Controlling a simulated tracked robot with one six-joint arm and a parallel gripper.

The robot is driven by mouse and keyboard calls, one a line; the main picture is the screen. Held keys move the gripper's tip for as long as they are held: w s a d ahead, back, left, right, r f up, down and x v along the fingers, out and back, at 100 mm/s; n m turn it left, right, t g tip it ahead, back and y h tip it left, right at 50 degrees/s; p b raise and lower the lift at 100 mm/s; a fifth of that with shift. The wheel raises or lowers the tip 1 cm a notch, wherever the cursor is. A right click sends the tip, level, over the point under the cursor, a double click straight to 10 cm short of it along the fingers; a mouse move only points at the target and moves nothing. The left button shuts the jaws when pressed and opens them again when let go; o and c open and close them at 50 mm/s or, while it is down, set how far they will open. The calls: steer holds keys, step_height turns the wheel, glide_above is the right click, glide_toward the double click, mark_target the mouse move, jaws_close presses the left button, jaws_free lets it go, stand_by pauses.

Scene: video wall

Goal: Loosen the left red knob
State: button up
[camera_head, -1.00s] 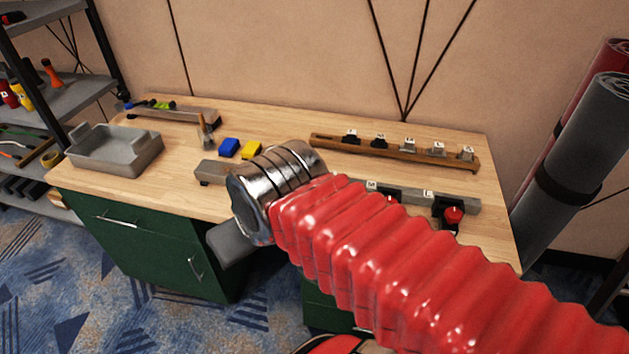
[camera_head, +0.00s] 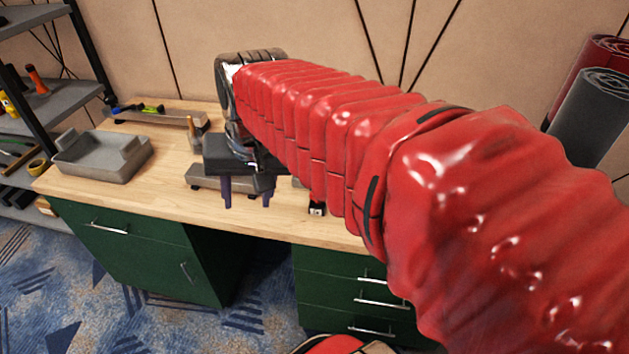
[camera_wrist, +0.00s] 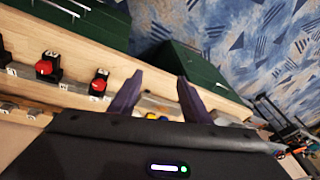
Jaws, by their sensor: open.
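Two red knobs on black mounts sit along a grey rail (camera_head: 205,184). In the wrist view, which looks back toward the cabinets, one knob (camera_wrist: 98,86) is nearer my gripper and the other (camera_wrist: 45,68) is farther left. The nearer one matches the left knob as seen from the head. In the head view my red-sleeved arm hides both red caps; only a black mount with a white label (camera_head: 317,209) shows below the arm. My gripper (camera_head: 247,205) is open and empty, its purple fingers pointing down over the rail's left part. The fingers (camera_wrist: 160,76) are apart from the knobs.
A grey tray (camera_head: 100,165) stands on the table's left end, with a brush (camera_head: 195,135) and a tool holder (camera_head: 160,116) behind. Green drawers (camera_head: 345,285) lie below the front edge. Shelves stand at left, rolled mats (camera_head: 590,115) at right.

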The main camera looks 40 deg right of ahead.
steer(key=w+d+f+m+g+y, duration=0.1)
steer(key=w+d+m, duration=0.3)
steer(key=d, duration=0.4)
steer(key=w+d+f+m+g+y, duration=0.1)
steer(key=w+d+m, duration=0.3)
steer(key=d, duration=0.3)
steer(key=d+f+m+y, duration=0.1)
steer(key=d+f+m, duration=0.2)
steer(key=d, duration=0.5)
steer(key=d+f+m+y, duration=0.1)
steer(key=d+f+m, duration=0.3)
steer(key=d, duration=0.4)
steer(key=shift+d+f, duration=0.15)
steer(key=shift+s, duration=0.1)
steer(key=x, duration=1.4)
steer(key=shift+c, duration=0.4)
